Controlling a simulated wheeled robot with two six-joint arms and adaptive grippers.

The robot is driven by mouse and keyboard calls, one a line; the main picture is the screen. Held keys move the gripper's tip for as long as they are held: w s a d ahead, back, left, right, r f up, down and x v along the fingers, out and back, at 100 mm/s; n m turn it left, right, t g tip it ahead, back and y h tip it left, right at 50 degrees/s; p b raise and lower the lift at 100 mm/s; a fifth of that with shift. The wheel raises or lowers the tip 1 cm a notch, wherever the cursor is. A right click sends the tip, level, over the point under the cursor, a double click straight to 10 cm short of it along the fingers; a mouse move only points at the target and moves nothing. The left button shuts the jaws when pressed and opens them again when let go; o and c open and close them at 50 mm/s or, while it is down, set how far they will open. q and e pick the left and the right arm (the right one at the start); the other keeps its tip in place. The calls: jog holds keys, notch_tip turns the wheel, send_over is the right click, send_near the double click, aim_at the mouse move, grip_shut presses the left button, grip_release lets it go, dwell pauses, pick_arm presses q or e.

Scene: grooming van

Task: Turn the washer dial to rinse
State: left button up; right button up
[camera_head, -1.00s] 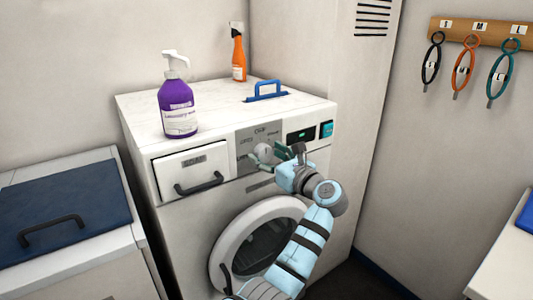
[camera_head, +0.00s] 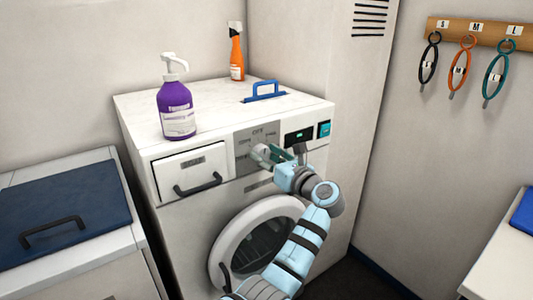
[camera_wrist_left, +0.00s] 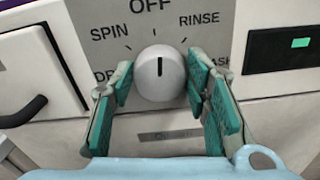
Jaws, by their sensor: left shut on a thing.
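The washer dial (camera_wrist_left: 160,73) is a round white knob with a dark pointer line standing upright towards the OFF label. It sits on a grey panel (camera_wrist_left: 110,12) marked OFF, SPIN and RINSE, with RINSE at upper right; the lower labels are partly hidden by the fingers. My left gripper (camera_wrist_left: 160,84) has a green-padded finger on each side of the dial and is shut on it. In the head view the dial (camera_head: 260,153) is on the washer's front (camera_head: 190,235), with my left gripper (camera_head: 270,155) reaching it from the right. My right gripper is out of view.
A soap drawer (camera_head: 185,165) with a dark handle is left of the dial, and a display (camera_head: 299,136) is on its right. A purple pump bottle (camera_head: 176,112), an orange spray bottle (camera_head: 237,55) and a blue handle (camera_head: 266,90) are on the washer top.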

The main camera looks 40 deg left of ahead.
pick_arm(q)
jog(key=m+p, duration=0.3)
jog(key=m, duration=0.1)
jog(key=shift+r, duration=0.15)
jog(key=shift+w+m+p, duration=0.15)
jog(key=shift+m+p, duration=1.3)
jog(key=shift+m, duration=0.15)
jog(key=shift+f, duration=0.2)
jog(key=o, duration=1.1)
